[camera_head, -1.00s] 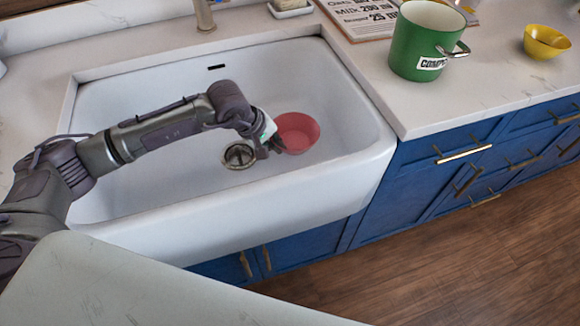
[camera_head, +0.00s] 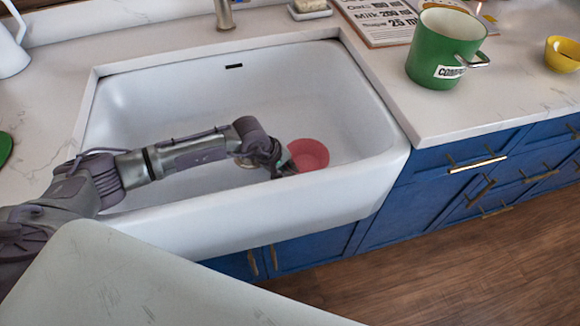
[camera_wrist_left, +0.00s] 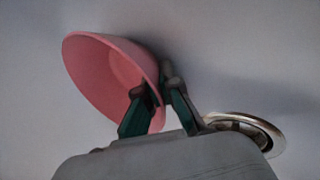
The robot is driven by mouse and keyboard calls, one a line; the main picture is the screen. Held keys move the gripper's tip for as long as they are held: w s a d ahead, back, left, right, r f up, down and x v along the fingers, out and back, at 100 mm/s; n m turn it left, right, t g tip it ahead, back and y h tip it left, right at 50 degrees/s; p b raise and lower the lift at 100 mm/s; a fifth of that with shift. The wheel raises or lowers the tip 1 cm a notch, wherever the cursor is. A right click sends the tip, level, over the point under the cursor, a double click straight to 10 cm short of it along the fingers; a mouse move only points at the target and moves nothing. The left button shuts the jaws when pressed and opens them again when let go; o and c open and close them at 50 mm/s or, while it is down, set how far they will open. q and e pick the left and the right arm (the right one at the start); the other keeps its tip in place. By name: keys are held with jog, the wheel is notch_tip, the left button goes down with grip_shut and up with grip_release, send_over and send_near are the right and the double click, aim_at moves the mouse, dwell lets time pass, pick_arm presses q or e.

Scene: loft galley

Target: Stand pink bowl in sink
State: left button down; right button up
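The pink bowl (camera_head: 311,152) is inside the white sink (camera_head: 345,110), right of the drain, in the head view. My left gripper (camera_head: 288,165) reaches in from the left and meets the bowl's left edge. In the left wrist view the bowl (camera_wrist_left: 95,75) appears tilted, and the fingers (camera_wrist_left: 155,90) straddle its rim, one inside and one outside, closed on the wall. Whether the bowl touches the sink floor I cannot tell. My right gripper is not in view.
The metal drain (camera_wrist_left: 245,128) lies beside the gripper. A faucet (camera_head: 224,14) stands behind the sink. A green mug (camera_head: 445,45), a yellow bowl (camera_head: 562,54) and a printed sheet (camera_head: 385,22) are on the right counter. A white pitcher (camera_head: 10,50) is at the left. The sink's back half is clear.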

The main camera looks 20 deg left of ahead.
pick_arm(q)
jog(key=c, duration=1.3)
grip_release()
jog(key=shift+f, duration=0.1)
jog(key=shift+r+p, duration=0.25)
jog(key=shift+p, duration=0.05)
jog(key=v, duration=1.2)
jog(key=shift+s+f, duration=0.1)
